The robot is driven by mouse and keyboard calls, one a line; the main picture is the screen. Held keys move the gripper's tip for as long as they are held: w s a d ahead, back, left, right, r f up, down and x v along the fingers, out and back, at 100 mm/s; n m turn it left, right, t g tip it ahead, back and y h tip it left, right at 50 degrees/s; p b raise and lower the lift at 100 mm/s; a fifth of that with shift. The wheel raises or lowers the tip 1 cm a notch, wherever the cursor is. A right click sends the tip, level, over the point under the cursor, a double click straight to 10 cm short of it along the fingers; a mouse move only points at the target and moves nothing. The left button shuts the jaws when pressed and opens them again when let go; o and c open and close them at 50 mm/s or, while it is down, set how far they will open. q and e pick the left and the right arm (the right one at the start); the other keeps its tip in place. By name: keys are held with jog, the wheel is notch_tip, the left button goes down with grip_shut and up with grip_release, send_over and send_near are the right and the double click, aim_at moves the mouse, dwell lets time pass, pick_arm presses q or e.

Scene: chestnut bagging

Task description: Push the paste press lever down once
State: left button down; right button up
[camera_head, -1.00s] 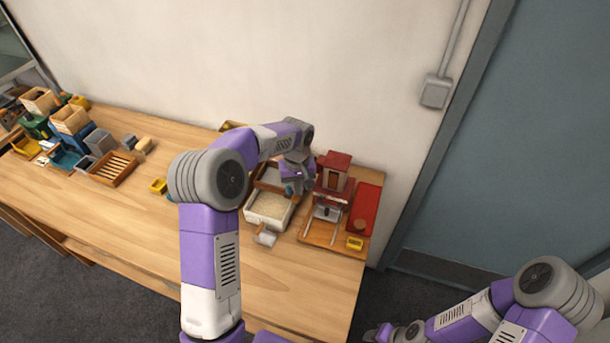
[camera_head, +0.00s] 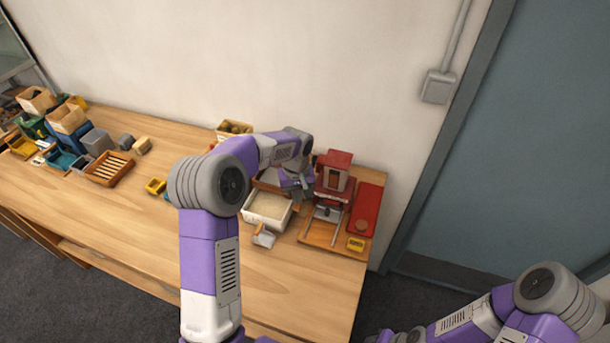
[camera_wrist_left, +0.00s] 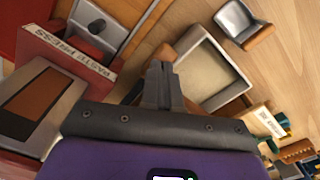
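The paste press is a red and wooden stand (camera_head: 335,172) at the right end of the table. Its labelled top shows at the left of the left wrist view (camera_wrist_left: 60,52). My left gripper (camera_head: 303,192) is just left of the press. In the left wrist view my left gripper's fingers (camera_wrist_left: 158,75) are together, with a brown wooden piece (camera_wrist_left: 160,55) right behind them; whether they touch it is unclear. I cannot make out the lever clearly. My right gripper is mostly cut off at the bottom edge.
A white bin of pale material (camera_head: 268,208) and a small scoop (camera_head: 264,238) are left of the press. A wall stands behind. The table's front middle is clear.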

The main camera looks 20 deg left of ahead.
pick_arm(q)
jog(key=shift+s, duration=0.1)
jog(key=shift+f, duration=0.45)
notch_tip(320, 180, up, 10)
jog(key=p, duration=0.7)
jog(key=shift+w+f, duration=0.15)
jog(key=shift+w, duration=0.25)
notch_tip(320, 180, up, 5)
jog(key=p, duration=0.4)
